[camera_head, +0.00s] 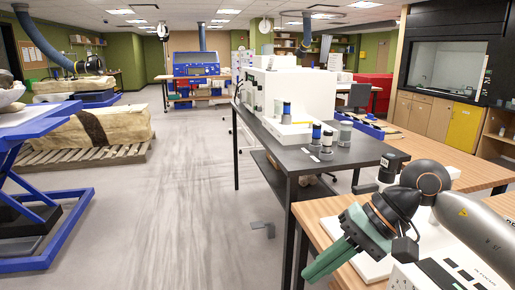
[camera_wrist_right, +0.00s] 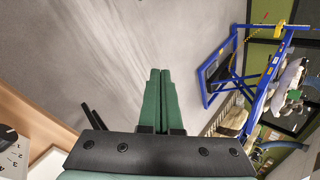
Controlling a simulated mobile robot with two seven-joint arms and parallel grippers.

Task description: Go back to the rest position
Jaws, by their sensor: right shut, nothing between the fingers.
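My right gripper (camera_head: 322,266) has green fingers and reaches in from the right in the head view, low over the edge of the wood-topped table (camera_head: 316,214). In the right wrist view its two green fingers (camera_wrist_right: 160,84) lie side by side, shut, with nothing between them. Grey floor shows behind the fingertips. My left gripper is not in the head view.
A black table (camera_head: 350,156) with a white machine (camera_head: 302,92) and small cylinders stands ahead of my right arm. A blue lift frame (camera_head: 50,251) stands at left, near a plaster block on a pallet (camera_head: 75,160). The floor (camera_head: 180,220) between is clear.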

